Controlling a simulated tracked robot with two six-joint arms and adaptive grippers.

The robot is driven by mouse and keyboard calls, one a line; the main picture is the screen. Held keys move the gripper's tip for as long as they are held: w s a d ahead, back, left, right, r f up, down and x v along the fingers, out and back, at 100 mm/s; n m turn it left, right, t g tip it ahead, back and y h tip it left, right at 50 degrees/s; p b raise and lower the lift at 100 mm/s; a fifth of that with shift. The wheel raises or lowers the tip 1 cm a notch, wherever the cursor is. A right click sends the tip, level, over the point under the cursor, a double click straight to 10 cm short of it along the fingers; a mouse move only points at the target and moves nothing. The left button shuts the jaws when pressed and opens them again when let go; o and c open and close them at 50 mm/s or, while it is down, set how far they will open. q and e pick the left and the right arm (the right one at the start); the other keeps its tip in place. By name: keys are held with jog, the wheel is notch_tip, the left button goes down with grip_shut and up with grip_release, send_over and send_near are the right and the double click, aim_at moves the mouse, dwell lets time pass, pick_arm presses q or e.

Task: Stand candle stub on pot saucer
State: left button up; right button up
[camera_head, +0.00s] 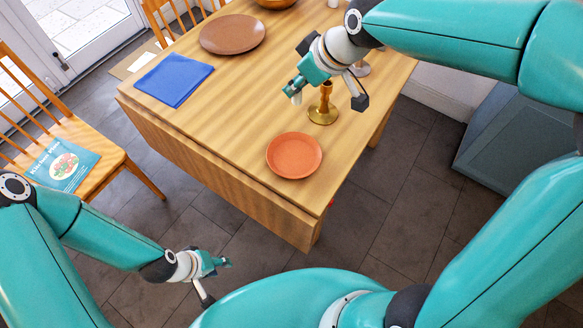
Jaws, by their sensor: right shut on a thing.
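The pot saucer (294,156) is a round terracotta dish lying flat and empty near the table's front corner. The candle stub (297,98) is small and white, and its lower part shows below the fingertips of my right gripper (293,88). The gripper is shut on it and hides its upper part. The stub is above the table, beyond the saucer and left of the brass candlestick, clear of the saucer. My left gripper (222,263) is away from the table at the lower left, above the floor. It is too small to tell whether its fingers are open.
A brass candlestick (323,107) stands upright close to the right gripper. A blue cloth (174,80) and a brown plate (232,34) lie farther back on the table (215,112). A chair with a booklet (63,165) stands at left. Bare tabletop lies left of the saucer.

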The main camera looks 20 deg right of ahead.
jog(key=shift+s+a+f, duration=0.25)
jog(key=shift+s+f, duration=0.1)
jog(key=shift+n, duration=0.3)
notch_tip(320, 180, down, 15)
jog(key=shift+s+a+f+b, duration=0.1)
jog(key=shift+f+b, duration=0.05)
jog(key=shift+b, duration=0.5)
notch_tip(320, 180, down, 4)
jog(key=shift+f+b, duration=0.25)
jog(key=shift+b, duration=0.5)
pick_arm(q)
notch_tip(320, 180, down, 4)
jog(key=shift+r, duration=0.1)
pick_arm(e)
jog(key=shift+r, duration=0.1)
jog(key=o, duration=0.8)
